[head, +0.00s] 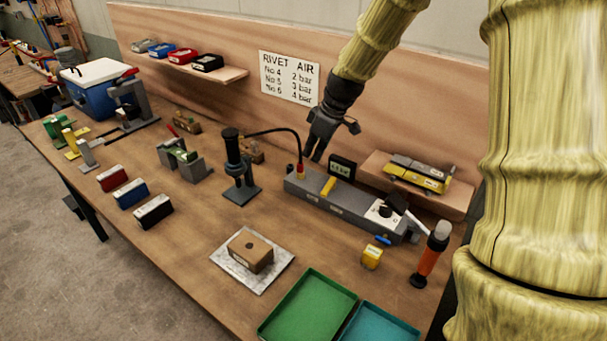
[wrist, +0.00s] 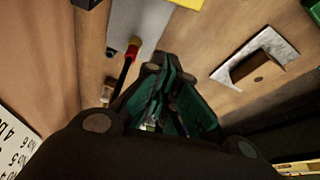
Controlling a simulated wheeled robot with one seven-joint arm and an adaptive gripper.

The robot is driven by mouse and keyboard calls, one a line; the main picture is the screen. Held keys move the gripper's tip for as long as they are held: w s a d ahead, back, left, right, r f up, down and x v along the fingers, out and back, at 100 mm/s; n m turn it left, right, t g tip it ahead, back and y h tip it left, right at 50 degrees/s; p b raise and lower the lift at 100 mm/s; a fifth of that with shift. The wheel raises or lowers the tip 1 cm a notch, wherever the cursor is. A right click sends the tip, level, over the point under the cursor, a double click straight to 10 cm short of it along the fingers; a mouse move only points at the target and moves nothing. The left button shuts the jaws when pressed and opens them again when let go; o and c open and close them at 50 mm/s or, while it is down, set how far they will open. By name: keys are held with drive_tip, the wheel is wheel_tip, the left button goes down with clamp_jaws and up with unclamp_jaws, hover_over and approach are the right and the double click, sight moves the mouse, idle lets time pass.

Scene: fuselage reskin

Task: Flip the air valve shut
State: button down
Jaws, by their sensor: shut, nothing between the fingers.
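A long grey air unit (head: 350,205) lies on the bench, with a short yellow lever (head: 328,186) across its top. This lever looks like the air valve handle; its exact setting is hard to tell. A red and yellow hose fitting (head: 301,170) stands at the unit's left end and shows in the wrist view (wrist: 132,48). A yellow part, likely the lever, is cut off at the wrist view's top edge (wrist: 188,4). My gripper (head: 317,157) is shut and empty, pointing down above and behind the unit's left part, apart from the lever.
A small dark pressure display (head: 342,168) stands behind the unit, near my gripper. A wooden shelf (head: 460,204) with yellow tools, an orange-handled tool (head: 432,258) and a yellow block (head: 372,257) are to the right.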

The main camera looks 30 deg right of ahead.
sight(328, 190)
drive_tip(key=shift+s+d+f+p, duration=0.1)
drive_tip(key=shift+s+f+p, duration=0.2)
drive_tip(key=shift+f+p, duration=0.85)
drive_tip(key=shift+s+f+p, duration=0.25)
drive_tip(key=shift+f+p, duration=0.25)
drive_tip(key=shift+f, duration=1.35)
drive_tip(key=shift+s+d+f+p, duration=0.1)
drive_tip(key=shift+s+f+p, duration=0.2)
drive_tip(key=shift+f+p, duration=0.85)
drive_tip(key=shift+f+b, duration=0.35)
drive_tip(key=shift+b, duration=0.05)
drive_tip(key=shift+a, duration=0.15)
